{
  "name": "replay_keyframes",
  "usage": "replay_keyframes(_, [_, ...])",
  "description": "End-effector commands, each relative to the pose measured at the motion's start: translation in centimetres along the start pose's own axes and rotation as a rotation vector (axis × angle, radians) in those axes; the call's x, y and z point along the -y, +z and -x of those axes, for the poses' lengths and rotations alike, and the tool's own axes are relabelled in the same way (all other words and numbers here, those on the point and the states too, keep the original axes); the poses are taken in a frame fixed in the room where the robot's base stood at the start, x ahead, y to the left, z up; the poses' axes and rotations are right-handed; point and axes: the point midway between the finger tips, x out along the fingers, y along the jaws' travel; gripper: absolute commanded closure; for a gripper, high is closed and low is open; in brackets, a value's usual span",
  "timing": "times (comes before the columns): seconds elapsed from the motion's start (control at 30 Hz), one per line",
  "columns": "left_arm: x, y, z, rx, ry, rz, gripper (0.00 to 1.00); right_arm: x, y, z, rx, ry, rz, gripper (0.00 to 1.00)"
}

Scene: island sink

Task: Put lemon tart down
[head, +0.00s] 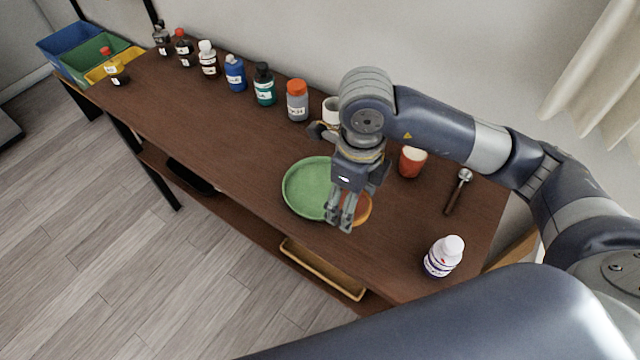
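A round orange-yellow thing, which looks like the lemon tart (363,209), shows behind and to the right of my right gripper's fingers. My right gripper (340,222) points down over the right edge of a round green plate (305,187). The fingers cover part of the tart and of the plate's rim. I cannot tell whether the fingers are closed on the tart, or whether it hangs above the table or rests on it. My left gripper is not in view.
Several bottles (297,101) line the back of the brown table (215,125). A red cup (412,161), a metal-headed tool (457,190) and a white-capped bottle (443,257) stand or lie to the right. A white mug (331,110) is behind my arm. The table left of the plate is clear.

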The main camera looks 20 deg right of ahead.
Motion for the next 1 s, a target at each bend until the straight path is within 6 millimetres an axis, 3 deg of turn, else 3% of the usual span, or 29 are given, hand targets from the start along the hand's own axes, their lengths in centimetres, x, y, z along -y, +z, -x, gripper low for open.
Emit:
replay_keyframes(0.4, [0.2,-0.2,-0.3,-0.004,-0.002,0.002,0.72,-1.8,-1.0,-3.3,-0.003,0.009,-0.971,0.59])
replay_keyframes(0.6, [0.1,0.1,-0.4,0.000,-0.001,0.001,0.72,-2.4,-1.5,-4.5,-0.007,0.011,-1.367,0.59])
replay_keyframes(0.87, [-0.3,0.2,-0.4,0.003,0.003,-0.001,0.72,-2.6,-1.6,-5.1,-0.008,0.011,-1.606,0.59])
replay_keyframes(1.0, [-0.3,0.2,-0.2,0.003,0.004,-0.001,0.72,-1.5,0.1,-5.2,-0.009,0.012,-1.625,0.59])
